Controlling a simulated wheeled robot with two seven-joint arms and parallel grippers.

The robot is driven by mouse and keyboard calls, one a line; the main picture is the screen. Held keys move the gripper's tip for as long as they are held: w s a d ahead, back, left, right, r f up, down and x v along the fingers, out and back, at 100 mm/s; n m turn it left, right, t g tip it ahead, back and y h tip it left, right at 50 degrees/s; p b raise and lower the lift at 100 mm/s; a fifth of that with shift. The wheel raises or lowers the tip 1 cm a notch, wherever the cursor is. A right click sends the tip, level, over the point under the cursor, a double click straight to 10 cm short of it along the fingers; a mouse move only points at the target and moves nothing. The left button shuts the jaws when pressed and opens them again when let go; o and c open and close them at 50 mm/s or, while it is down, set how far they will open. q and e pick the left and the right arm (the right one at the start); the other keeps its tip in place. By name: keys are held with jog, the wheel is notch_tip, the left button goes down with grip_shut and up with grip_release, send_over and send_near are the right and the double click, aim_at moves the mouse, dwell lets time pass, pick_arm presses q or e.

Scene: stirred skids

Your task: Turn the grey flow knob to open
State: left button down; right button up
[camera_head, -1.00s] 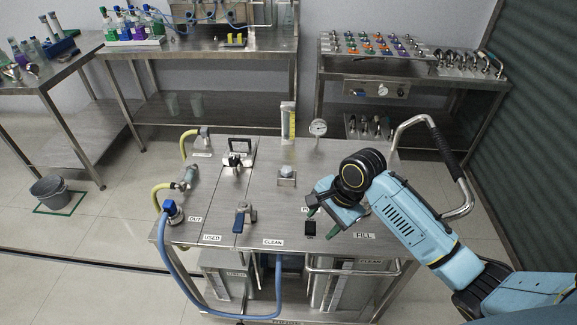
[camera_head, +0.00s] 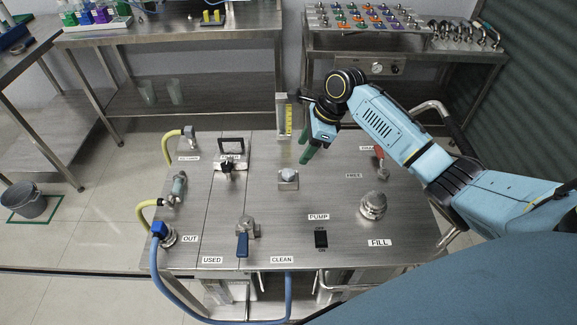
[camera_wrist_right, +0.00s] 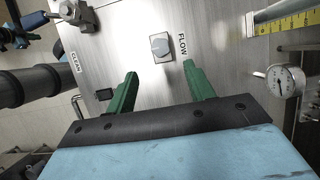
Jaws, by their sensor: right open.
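The grey flow knob (camera_head: 288,176) sits on a small square plate in the middle of the steel skid top. In the right wrist view the knob (camera_wrist_right: 160,46) is ahead of the fingertips, beside the FLOW label (camera_wrist_right: 183,44). My right gripper (camera_head: 306,151) is above the skid, just behind and right of the knob in the head view. Its green fingers (camera_wrist_right: 160,80) are open and empty, apart from the knob, which shows in the gap between them. My left gripper is not in view.
A sight tube with a yellow scale (camera_head: 284,118) stands behind the knob. A blue-handled valve (camera_head: 243,237), a black pump switch (camera_head: 321,239) and a round FILL fitting (camera_head: 373,206) stand nearer. A pressure gauge (camera_wrist_right: 286,81) shows in the wrist view.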

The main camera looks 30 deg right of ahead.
aim_at(288, 172)
jog(key=b+x, duration=0.1)
jog(key=x, duration=0.9)
jog(key=shift+b, duration=0.4)
jog(key=c, duration=1)
